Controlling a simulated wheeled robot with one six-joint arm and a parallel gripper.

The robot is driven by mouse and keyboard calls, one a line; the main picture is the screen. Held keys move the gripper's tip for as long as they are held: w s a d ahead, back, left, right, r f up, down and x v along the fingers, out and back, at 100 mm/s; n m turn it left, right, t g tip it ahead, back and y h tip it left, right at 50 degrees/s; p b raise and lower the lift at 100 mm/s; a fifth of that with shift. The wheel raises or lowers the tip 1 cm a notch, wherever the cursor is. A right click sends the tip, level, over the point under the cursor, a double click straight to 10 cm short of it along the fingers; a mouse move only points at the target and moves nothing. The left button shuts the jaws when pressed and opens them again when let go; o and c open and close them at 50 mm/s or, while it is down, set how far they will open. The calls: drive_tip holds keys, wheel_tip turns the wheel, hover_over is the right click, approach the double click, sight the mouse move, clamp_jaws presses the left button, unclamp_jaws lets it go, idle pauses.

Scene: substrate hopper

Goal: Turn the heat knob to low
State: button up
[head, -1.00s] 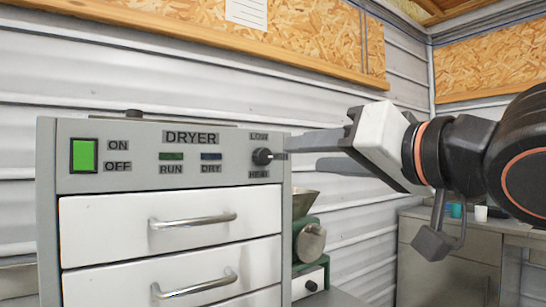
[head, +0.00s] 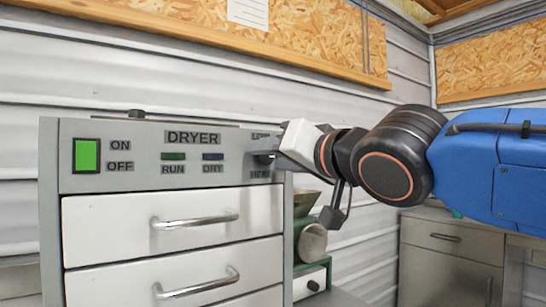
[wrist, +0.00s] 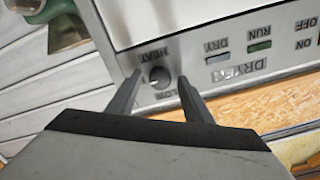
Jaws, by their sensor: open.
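The grey dryer (head: 49,200) stands at the left in the head view, its control panel facing me. In the head view my gripper mostly hides the knob. My gripper (wrist: 159,80) is open, with one finger on each side of the knob and a gap visible around it. In the head view my gripper (head: 268,156) reaches the panel from the right. I cannot tell which way the knob points.
The green ON/OFF switch (head: 87,154) and the RUN (head: 173,156) and DRY (head: 212,156) indicators sit left of the knob. A drawer handle (head: 194,221) sticks out below. A green machine (head: 311,241) stands beside the dryer, under my arm.

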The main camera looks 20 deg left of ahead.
drive_tip(key=c, duration=1.1)
drive_tip(key=shift+o, duration=0.2)
drive_tip(key=shift+n, duration=0.4)
drive_tip(key=n, duration=0.3)
drive_tip(key=shift+n, duration=0.4)
drive_tip(key=n, duration=0.4)
drive_tip(key=shift+n, duration=0.3)
drive_tip(key=n, duration=0.4)
drive_tip(key=shift+f, duration=0.1)
drive_tip(key=shift+n, duration=2.5)
